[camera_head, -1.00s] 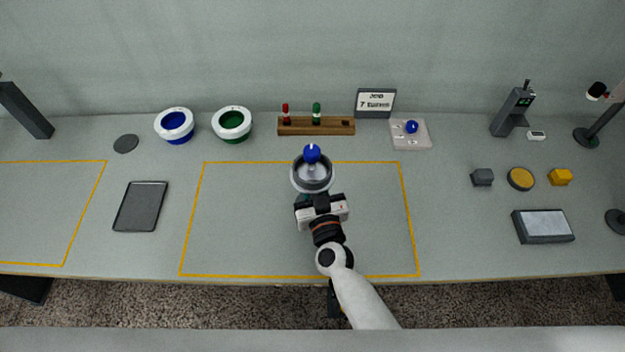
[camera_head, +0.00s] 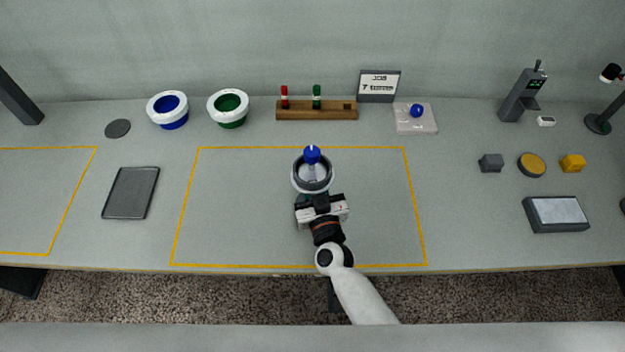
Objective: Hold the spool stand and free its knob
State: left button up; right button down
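The spool stand (camera_head: 299,181) is a grey, round, ring-like piece with a pale rim, in the middle of the head view over the outlined work area. A blue knob (camera_head: 312,155) with a small white tip sits at its far side, on a pale stem. My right gripper (camera_head: 319,200) reaches in from the front, its dark fingers at the near side of the stand. It appears shut on the stand, though the contact is partly hidden. A bit of teal shows beside the fingers. Whether the stand's base touches the table is hidden. My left gripper is out of view.
Behind stand a blue-lined bowl (camera_head: 168,122), a green-lined bowl (camera_head: 229,122), a wooden rack (camera_head: 290,112) with red and green pegs, a job sign (camera_head: 378,97) and a pale tray (camera_head: 427,125) with a blue ball. A dark tablet (camera_head: 131,193) lies left. The outlined area is otherwise clear.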

jog(key=shift+f+b, duration=0.5)
jog(key=shift+f, duration=0.15)
dwell(0.9)
dwell(0.4)
